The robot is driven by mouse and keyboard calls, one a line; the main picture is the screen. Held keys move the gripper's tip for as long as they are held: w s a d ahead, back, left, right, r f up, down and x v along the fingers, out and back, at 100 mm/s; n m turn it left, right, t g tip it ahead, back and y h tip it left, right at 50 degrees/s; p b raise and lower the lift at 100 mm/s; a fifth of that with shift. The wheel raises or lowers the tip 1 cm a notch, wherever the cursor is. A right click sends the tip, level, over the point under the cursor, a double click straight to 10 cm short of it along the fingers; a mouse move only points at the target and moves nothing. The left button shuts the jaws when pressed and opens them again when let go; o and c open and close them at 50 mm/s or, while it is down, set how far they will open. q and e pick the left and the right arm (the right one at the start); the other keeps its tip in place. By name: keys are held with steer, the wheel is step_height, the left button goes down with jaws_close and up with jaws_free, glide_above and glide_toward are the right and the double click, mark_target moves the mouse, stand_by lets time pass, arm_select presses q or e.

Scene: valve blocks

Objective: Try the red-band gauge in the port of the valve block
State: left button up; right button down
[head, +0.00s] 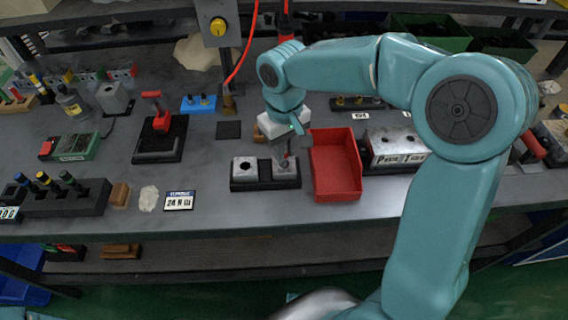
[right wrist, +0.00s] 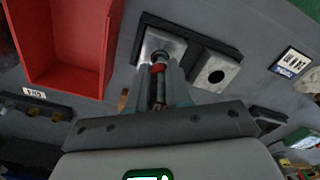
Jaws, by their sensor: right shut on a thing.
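The valve block (head: 246,178) is a pair of pale metal blocks on a black base, in the middle of the bench; it also shows in the right wrist view (right wrist: 207,86). The left metal block in the head view has an open, dark port. My right gripper (head: 286,155) points down over the right metal block. In the right wrist view my right gripper (right wrist: 162,85) is shut on the red-band gauge (right wrist: 158,68), a dark stem with a red ring. The gauge's far end is at the right block's port; I cannot tell whether it is inside. My left gripper is out of view.
A red bin (head: 335,188) stands close to the right of the valve block. A metal block with a plate (head: 392,148) is further right. A dark rack (head: 70,201) with several banded gauges is at the left. The bench is clear in front of the valve block.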

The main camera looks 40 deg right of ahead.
steer(key=shift+r+p, duration=2.35)
steer(key=shift+r, duration=0.65)
